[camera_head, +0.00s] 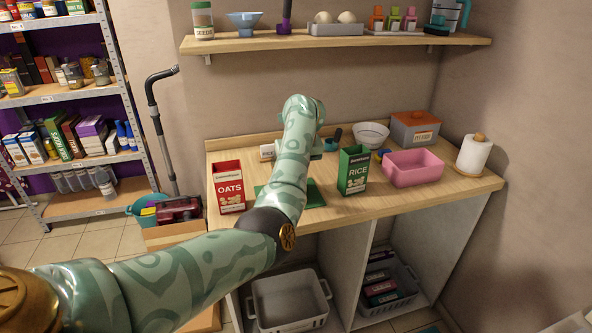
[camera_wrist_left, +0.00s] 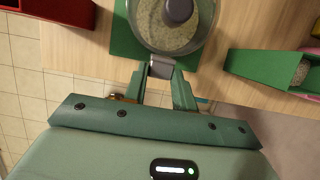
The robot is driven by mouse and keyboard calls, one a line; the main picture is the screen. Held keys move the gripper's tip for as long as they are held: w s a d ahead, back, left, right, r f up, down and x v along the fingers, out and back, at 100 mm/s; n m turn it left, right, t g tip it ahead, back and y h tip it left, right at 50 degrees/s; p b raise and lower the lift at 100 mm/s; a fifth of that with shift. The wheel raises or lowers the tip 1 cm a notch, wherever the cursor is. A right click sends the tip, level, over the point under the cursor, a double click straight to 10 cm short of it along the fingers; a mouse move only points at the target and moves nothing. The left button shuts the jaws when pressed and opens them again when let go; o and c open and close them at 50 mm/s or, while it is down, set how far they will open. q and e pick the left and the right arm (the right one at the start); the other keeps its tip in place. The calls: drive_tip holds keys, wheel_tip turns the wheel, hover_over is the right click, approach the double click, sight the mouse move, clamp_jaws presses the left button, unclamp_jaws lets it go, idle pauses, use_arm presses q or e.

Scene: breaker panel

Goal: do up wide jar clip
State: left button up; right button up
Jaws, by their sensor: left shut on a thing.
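The wide jar (camera_wrist_left: 152,28) shows from above in the left wrist view, at the top middle. It is round and clear, with pale grainy contents and a dark grey round piece at its centre. It stands on a green mat (camera_wrist_left: 122,48). A grey metal clip (camera_wrist_left: 161,68) sits at the jar's near rim. My left gripper (camera_wrist_left: 159,78) is shut on the clip, one finger on each side. I cannot tell how the clip's far end meets the rim. In the head view my left arm hides the jar. My right gripper is not in view.
A red oats box (camera_head: 230,189) stands left of the green mat (camera_head: 315,194), a green rice box (camera_head: 352,171) close on its right. A shelf (camera_head: 340,43) hangs above.

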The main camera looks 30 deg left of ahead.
use_arm(q)
drive_tip(key=o, duration=1)
drive_tip(key=shift+a, duration=0.1)
drive_tip(key=p+v, duration=0.6)
drive_tip(key=v, duration=1)
